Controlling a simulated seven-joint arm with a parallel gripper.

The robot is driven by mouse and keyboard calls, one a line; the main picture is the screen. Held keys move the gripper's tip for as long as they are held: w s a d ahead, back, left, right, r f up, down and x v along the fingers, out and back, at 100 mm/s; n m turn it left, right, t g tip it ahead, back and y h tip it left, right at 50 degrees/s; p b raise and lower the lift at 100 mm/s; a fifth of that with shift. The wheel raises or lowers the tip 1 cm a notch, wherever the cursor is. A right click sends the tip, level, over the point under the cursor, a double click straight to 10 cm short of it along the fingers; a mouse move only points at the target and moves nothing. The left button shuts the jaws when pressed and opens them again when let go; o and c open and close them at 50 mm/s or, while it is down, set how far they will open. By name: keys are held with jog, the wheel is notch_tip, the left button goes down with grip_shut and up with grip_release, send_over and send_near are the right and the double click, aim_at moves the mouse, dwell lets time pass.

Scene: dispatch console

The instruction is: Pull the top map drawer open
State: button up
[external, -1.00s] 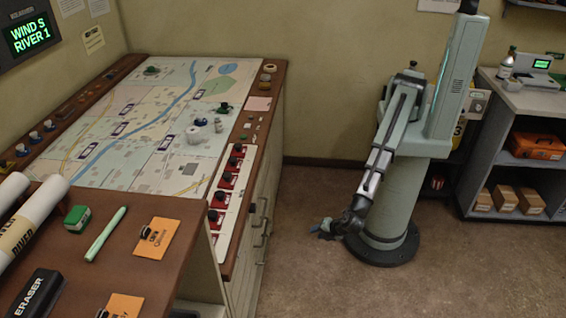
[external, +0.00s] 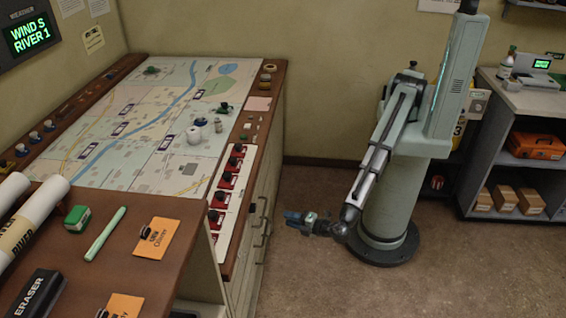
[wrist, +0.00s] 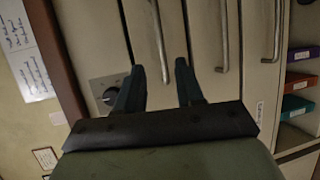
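The map drawers are pale fronts with long metal bar handles on the console's side. In the wrist view they appear turned sideways, with the console's brown top edge at left. The drawer front nearest that edge, apparently the top map drawer (wrist: 140,20), has a bar handle (wrist: 157,45). My gripper (wrist: 159,66) is open and empty, its two dark fingers apart. The handle's end shows between the fingers in the wrist view. In the external view my gripper (external: 289,217) is level, pointing left at the console, with a gap before the handles (external: 265,207). All drawers look shut.
Two more handles (wrist: 224,40) sit to the right in the wrist view. A dark round knob (wrist: 110,95) is beside the left finger. An open shelf with coloured boxes (wrist: 297,107) is at right. Bare floor (external: 310,275) lies in front of the console.

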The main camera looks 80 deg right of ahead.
jog(key=x, duration=1.1)
jog(key=shift+w+f, duration=0.1)
jog(key=shift+w, duration=0.05)
grip_shut()
dwell(0.3)
